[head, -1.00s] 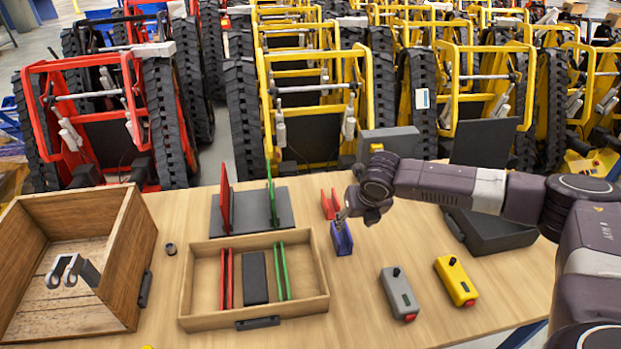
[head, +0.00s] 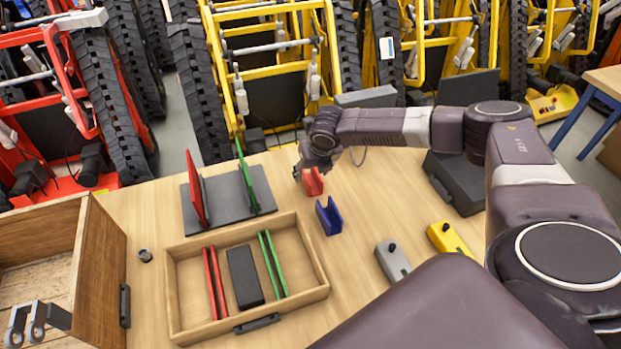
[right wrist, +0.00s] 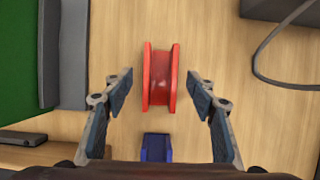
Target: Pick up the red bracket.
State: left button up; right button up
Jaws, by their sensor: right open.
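The red bracket (head: 313,182) stands on the wooden table behind the blue bracket (head: 328,216). In the right wrist view the red bracket (right wrist: 160,78) is a U-shaped channel lying ahead of the fingertips and centred between their lines. The blue bracket (right wrist: 156,148) shows nearer the wrist, between the fingers. My right gripper (head: 314,168) is at the red bracket in the head view and hides part of it. In the right wrist view my right gripper (right wrist: 160,79) is open and empty, with a gap on each side of the red bracket. My left gripper is not in view.
A grey base with red and green plates (head: 228,198) stands left of the red bracket. A wooden tray (head: 318,285) holds plates and a dark block. A black case (head: 455,182) lies right, with a cable near it. Grey (head: 392,262) and yellow (head: 447,238) controllers lie in front.

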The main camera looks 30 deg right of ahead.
aim_at(312, 182)
jog(key=shift+x, duration=1.15)
jog(key=shift+w+r, duration=0.1)
grip_shut()
